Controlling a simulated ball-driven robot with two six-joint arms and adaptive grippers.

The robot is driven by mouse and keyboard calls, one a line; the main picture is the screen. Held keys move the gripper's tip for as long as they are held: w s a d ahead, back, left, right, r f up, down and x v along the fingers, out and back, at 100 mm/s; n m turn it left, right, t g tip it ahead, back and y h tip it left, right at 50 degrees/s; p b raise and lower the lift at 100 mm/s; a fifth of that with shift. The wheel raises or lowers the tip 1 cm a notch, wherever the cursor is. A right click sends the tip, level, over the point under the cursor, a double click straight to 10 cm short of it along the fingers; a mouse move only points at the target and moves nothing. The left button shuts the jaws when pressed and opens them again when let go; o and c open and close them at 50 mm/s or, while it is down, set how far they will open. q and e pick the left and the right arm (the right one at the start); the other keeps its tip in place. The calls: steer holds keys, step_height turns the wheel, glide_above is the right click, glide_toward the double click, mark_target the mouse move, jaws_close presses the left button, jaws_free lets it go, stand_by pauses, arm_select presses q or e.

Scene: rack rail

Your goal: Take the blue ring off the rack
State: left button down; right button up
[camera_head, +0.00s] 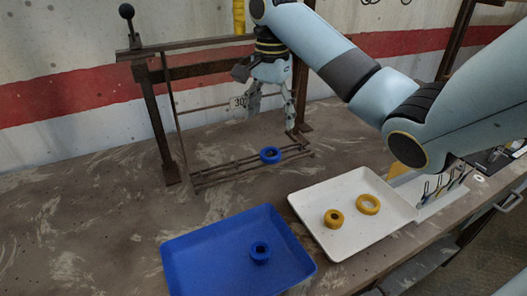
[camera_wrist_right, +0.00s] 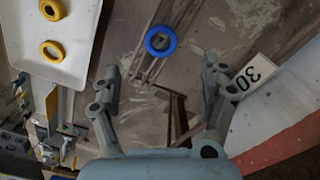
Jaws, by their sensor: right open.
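A blue ring (camera_head: 270,154) lies on the low rails of the rack (camera_head: 215,177), near their right part. It also shows in the right wrist view (camera_wrist_right: 160,33), ahead of my fingers. My right gripper (camera_head: 271,108) hangs above and behind the ring, fingers pointing down. In the right wrist view the gripper (camera_wrist_right: 161,66) is open with nothing between its fingers, apart from the ring. My left gripper is not in view.
A white tray (camera_head: 310,208) holds two yellow rings (camera_head: 334,218). The rack's dark uprights and crossbar (camera_head: 160,125) stand around my right gripper. A plate marked 30 (camera_head: 238,102) is close to it. Tools (camera_head: 440,187) stand at right. The table left of the blue tray is clear.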

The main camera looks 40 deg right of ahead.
steer(key=f, duration=0.6)
steer(key=d+f+b, duration=0.1)
steer(key=f, duration=0.2)
steer(key=shift+w+f, duration=0.1)
steer(key=shift+f, duration=0.5)
steer(key=shift+c, duration=1.5)
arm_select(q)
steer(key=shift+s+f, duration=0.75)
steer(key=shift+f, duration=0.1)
arm_select(e)
steer(key=c, duration=0.9)
steer(key=shift+c, duration=0.2)
